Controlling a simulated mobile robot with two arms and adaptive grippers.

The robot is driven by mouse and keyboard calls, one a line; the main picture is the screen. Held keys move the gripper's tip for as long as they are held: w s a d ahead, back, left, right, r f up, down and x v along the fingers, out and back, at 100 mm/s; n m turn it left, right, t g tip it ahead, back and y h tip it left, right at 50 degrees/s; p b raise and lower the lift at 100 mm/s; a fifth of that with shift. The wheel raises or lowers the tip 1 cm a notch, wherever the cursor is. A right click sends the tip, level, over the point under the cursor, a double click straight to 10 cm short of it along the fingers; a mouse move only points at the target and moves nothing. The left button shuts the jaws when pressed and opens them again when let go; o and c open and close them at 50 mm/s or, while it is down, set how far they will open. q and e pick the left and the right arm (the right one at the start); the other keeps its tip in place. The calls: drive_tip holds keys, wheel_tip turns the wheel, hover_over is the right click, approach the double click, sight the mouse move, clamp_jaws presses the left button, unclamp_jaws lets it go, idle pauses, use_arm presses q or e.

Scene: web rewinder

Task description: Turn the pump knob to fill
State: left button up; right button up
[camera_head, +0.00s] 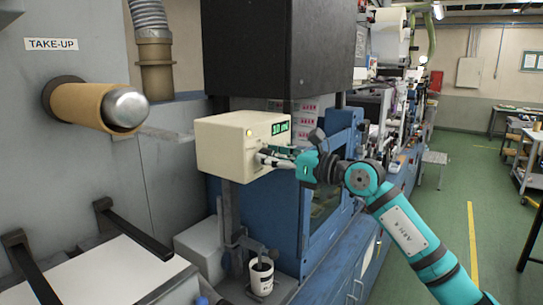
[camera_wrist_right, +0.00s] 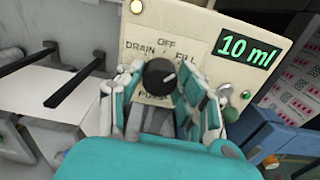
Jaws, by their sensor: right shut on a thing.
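The pump box (camera_head: 222,145) is cream-coloured, with a display (camera_wrist_right: 246,48) reading "10 ml" in green. Its round black pump knob (camera_wrist_right: 159,77) sits among the labels DRAIN, OFF and FILL, with PUMP partly covered below. In the head view the fingers hide the knob. My left gripper is not in view.
A yellow lamp (camera_wrist_right: 136,7) and a green button (camera_wrist_right: 270,162) show on the panel side. Below the box stands a white cup (camera_head: 261,279) with a dark stick or tube in it. A tan take-up roll (camera_head: 80,103) juts out at left. The aisle (camera_head: 447,215) at right is clear.

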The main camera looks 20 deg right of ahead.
drive_tip(key=shift+m, duration=0.5)
drive_tip(key=o, duration=1.1)
drive_tip(key=shift+o, duration=0.2)
drive_tip(key=v, duration=1.2)
